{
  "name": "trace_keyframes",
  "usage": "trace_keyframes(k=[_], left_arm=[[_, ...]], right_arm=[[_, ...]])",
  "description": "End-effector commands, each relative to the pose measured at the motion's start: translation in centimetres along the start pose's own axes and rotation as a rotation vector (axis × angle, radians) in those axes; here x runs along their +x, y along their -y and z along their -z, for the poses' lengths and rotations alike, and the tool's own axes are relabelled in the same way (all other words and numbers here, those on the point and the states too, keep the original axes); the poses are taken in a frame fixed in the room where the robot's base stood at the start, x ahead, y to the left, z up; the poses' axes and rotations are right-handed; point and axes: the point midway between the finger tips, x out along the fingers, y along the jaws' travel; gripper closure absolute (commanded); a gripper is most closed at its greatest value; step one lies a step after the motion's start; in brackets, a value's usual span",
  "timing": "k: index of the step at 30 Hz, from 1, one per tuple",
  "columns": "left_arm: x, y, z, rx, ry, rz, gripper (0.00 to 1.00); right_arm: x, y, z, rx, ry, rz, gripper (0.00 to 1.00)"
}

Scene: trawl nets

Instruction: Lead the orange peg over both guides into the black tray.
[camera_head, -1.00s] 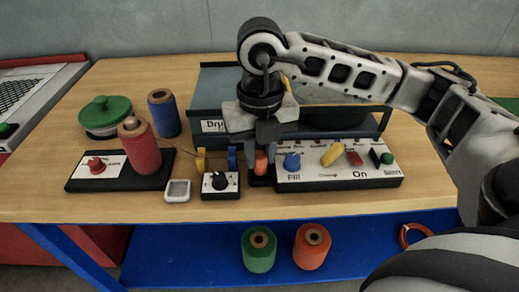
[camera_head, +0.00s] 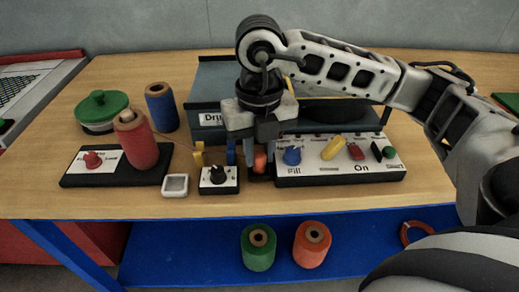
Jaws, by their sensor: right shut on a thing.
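The orange peg (camera_head: 260,161) is low between the fingers of my right gripper (camera_head: 262,155), at the black tray (camera_head: 262,179). The fingers hide part of the peg, and I cannot tell whether it touches the tray floor. My right gripper is shut on the peg and points down. The yellow guide (camera_head: 198,155) and the blue guide (camera_head: 231,153) stand to the left of the peg. A thin dark line runs from the red spool (camera_head: 136,140) towards the yellow guide; its course beyond there is too fine to follow. My left gripper is not in view.
The panel with a blue knob (camera_head: 292,156) and coloured switches is close on the right. A black dial box (camera_head: 219,180) and a small white-rimmed dish (camera_head: 175,185) are at front left. The blue-grey machine (camera_head: 205,110) stands behind. The table is clear at front right.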

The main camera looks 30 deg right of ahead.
Motion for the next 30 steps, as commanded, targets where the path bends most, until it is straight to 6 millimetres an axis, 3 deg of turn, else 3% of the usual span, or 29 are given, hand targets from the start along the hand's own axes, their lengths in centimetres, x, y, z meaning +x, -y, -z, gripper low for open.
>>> trace_keyframes(k=[23,24,26,30], left_arm=[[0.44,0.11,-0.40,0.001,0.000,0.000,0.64],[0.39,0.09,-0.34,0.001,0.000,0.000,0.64],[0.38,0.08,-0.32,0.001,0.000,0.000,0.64],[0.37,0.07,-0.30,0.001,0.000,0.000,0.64]], right_arm=[[0.45,0.01,-0.01,0.000,0.000,0.000,0.99],[0.37,0.00,-0.01,0.000,0.000,0.000,0.69],[0.36,0.01,-0.01,0.000,0.000,0.001,0.52],[0.37,0.15,-0.01,0.002,-0.001,0.005,0.52]])
